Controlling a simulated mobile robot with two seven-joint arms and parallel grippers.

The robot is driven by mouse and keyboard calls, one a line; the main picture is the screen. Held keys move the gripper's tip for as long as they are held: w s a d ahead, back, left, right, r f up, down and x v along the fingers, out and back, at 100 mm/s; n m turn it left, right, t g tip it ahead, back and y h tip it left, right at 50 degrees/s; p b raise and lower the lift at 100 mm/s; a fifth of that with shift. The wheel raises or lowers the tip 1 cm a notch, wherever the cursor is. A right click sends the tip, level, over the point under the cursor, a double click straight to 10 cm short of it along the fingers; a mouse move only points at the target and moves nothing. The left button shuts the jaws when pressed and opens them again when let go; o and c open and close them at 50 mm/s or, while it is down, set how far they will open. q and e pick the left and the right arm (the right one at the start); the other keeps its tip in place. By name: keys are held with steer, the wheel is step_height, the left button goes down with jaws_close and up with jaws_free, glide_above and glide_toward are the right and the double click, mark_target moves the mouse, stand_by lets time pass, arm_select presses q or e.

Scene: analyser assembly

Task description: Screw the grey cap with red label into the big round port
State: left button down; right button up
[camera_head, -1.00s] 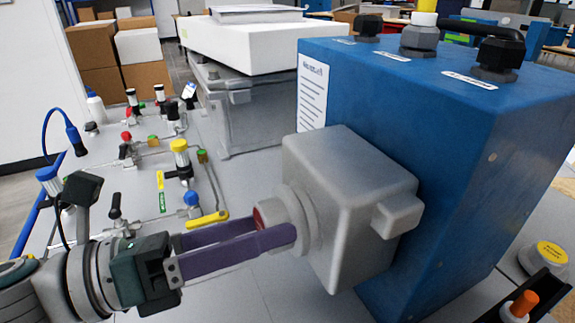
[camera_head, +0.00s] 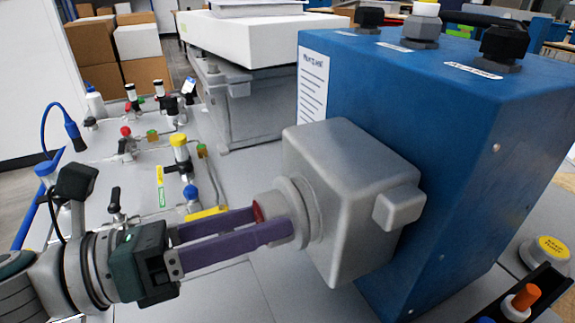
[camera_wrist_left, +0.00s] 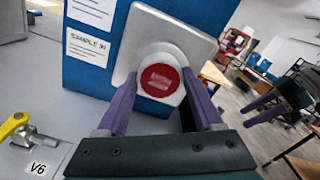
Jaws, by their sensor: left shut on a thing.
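The grey cap (camera_head: 280,213) with the red label sits at the round port on the front of the grey housing (camera_head: 350,190). Its red label (camera_wrist_left: 159,80) faces the left wrist camera. My left gripper (camera_head: 268,222) is shut on the cap, with one purple finger on each side of it. The cap lies in line with the port collar (camera_head: 308,208) and appears to touch it. I cannot tell how deep it sits, as the port opening is hidden.
The grey housing is fixed to a blue analyser box (camera_head: 450,160). Valves and fittings, including a yellow-topped one (camera_head: 180,142), stand on the panel at left. A yellow button (camera_head: 552,249) and an orange-topped part (camera_head: 526,296) are at lower right.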

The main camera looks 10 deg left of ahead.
arm_select(q)
steer(key=m+b, duration=0.7)
steer(key=m, duration=0.4)
steer(key=m+b, duration=0.7)
steer(key=m, duration=0.5)
steer(key=shift+s+d, duration=0.1)
steer(key=shift+d, duration=0.1)
steer(key=shift+r, duration=0.1)
steer(key=shift+c, duration=0.7)
jaws_free()
